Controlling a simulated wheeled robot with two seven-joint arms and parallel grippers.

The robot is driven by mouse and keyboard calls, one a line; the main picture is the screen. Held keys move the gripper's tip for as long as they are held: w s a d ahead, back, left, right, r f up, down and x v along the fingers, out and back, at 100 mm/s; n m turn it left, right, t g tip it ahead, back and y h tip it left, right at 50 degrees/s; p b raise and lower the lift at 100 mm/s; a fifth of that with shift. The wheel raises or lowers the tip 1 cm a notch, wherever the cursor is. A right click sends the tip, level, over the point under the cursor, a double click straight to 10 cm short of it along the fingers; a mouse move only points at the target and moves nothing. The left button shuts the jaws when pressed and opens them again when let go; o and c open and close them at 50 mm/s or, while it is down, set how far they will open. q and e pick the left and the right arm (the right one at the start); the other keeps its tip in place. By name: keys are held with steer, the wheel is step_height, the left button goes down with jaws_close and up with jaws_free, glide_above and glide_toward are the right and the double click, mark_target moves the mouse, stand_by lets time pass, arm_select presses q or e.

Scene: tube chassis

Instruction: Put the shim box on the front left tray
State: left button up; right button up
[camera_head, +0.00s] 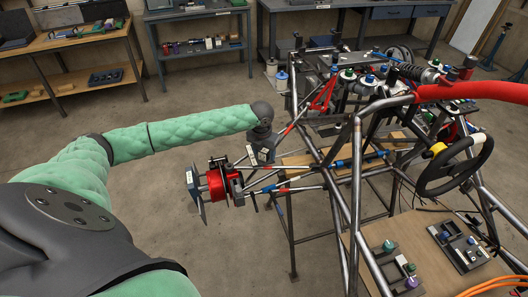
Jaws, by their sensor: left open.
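My left arm reaches in from the left, and its dark left gripper (262,153) points down beside the left side of the tube chassis (357,190). It is open, and I see nothing held in it; its fingertips are small and partly hidden. I cannot pick out the shim box for certain among the small parts here. A dark tray (460,247) with small parts lies on the wooden board at the lower right. Another small holder (402,278) stands left of it. I cannot tell which is the front left tray. My right gripper is not in view.
A red hub assembly (216,184) sticks out from the chassis just below left of my gripper. A steering wheel (456,163) and a red padded tube (475,92) take up the right. Benches stand along the back. The concrete floor (220,250) is clear at the lower middle.

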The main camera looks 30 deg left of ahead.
mark_target(264, 150)
arm_select(q)
steer(key=shift+r, duration=0.1)
steer(key=shift+r, duration=0.2)
steer(key=r, duration=0.2)
steer(key=r+b, duration=0.2)
steer(key=r, duration=0.1)
steer(key=shift+s+r, duration=0.3)
steer(key=shift+s, duration=0.05)
step_height(264, 150, up, 6)
steer(key=b, duration=0.2)
steer(key=shift+s, duration=0.35)
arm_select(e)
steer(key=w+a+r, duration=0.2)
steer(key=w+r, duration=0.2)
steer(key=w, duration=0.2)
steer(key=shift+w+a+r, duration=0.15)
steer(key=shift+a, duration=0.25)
